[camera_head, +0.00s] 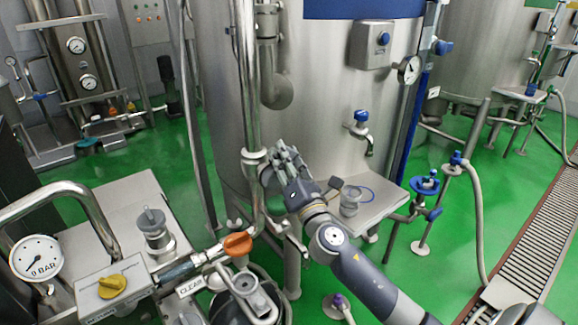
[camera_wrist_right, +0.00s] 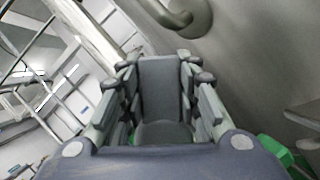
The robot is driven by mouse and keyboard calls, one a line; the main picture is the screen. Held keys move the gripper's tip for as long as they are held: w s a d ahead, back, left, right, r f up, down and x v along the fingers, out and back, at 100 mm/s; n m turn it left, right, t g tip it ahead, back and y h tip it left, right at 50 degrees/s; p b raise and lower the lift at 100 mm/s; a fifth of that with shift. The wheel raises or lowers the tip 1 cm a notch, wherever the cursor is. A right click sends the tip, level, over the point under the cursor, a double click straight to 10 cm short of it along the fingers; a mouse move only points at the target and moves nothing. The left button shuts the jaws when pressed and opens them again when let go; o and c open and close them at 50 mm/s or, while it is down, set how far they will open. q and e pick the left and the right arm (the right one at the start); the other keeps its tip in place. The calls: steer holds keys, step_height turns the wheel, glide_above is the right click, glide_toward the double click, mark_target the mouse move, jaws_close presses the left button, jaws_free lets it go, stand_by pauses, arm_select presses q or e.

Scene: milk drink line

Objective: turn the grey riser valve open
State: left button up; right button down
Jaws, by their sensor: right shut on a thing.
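My right gripper (camera_head: 277,163) reaches in from the lower right to the vertical steel riser pipe (camera_head: 248,85) in front of the big tank. Its fingers are closed around the grey riser valve handle, which they mostly hide in the head view. In the right wrist view the grey handle (camera_wrist_right: 163,88) shows as a dark grey block between the two fingers of the gripper (camera_wrist_right: 160,70). The valve fitting (camera_head: 253,156) on the pipe shows just left of the fingers. How far the handle is turned cannot be told. My left gripper is not in view.
A small steel shelf (camera_head: 378,208) holding a jar stands right of my gripper. The tank wall (camera_head: 310,110) is close behind.

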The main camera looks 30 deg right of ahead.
mark_target(273, 169)
steer(key=n+y, duration=0.1)
steer(key=a+n+b, duration=0.1)
steer(key=n, duration=0.1)
steer(key=n+t+y, duration=0.1)
steer(key=n, duration=0.1)
steer(key=shift+a+r+y, duration=0.3)
steer(key=shift+r, duration=0.1)
steer(key=shift+s+a+r+n+t+y+b, duration=0.1)
steer(key=shift+a+n+y+b, duration=0.3)
steer(key=shift+n, duration=0.65)
steer(key=shift+a+r+n+t+y+b, duration=0.1)
steer(key=shift+a+n+y+b, duration=0.15)
steer(key=shift+n+y, duration=0.55)
steer(key=shift+s+a+r+n+t+y+b, duration=0.1)
steer(key=shift+a+n+y+b, duration=0.2)
steer(key=shift+n, duration=0.95)
steer(key=c, duration=1.2)
jaws_free()
steer(key=shift+w+a, duration=0.1)
steer(key=shift+a, duration=0.05)
steer(key=shift+o, duration=0.2)
steer(key=shift+f, duration=0.1)
steer(key=v, duration=1.2)
